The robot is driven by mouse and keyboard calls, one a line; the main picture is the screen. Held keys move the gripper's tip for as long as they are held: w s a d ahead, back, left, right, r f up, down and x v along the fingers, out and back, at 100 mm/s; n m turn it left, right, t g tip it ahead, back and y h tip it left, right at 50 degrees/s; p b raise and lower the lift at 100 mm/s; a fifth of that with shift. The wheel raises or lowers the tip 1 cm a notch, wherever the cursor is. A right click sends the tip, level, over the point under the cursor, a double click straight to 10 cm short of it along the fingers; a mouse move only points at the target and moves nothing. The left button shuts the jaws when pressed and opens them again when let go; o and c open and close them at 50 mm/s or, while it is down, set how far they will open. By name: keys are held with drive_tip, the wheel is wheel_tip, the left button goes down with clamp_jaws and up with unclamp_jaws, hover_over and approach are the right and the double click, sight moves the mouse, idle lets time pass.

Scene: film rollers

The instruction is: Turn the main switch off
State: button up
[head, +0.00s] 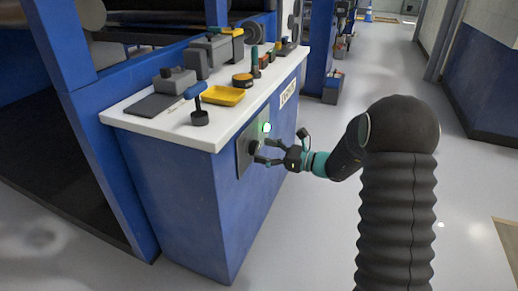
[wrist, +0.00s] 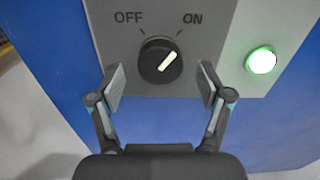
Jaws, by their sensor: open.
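The main switch (wrist: 160,62) is a round black knob on a grey plate (wrist: 205,20). Its white mark points up and right, toward the ON label (wrist: 192,18); the OFF label (wrist: 128,18) is at upper left. A green lamp (wrist: 261,60) glows to the right of the knob. My gripper (wrist: 160,85) is open, with one finger on each side of the knob and a visible gap to it on both sides. In the head view, my gripper (head: 262,152) is at the panel, where the green lamp (head: 267,127) also shows and the knob is partly hidden.
The plate is on the side of a blue cabinet (head: 190,210) with a white top (head: 140,120). On top are a yellow tray (head: 224,96), a blue-handled tool (head: 198,105) and several other items. The floor (head: 310,240) at right is clear.

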drive_tip(key=shift+x, duration=1.1)
drive_tip(key=c, duration=1.2)
drive_tip(key=shift+o, duration=0.2)
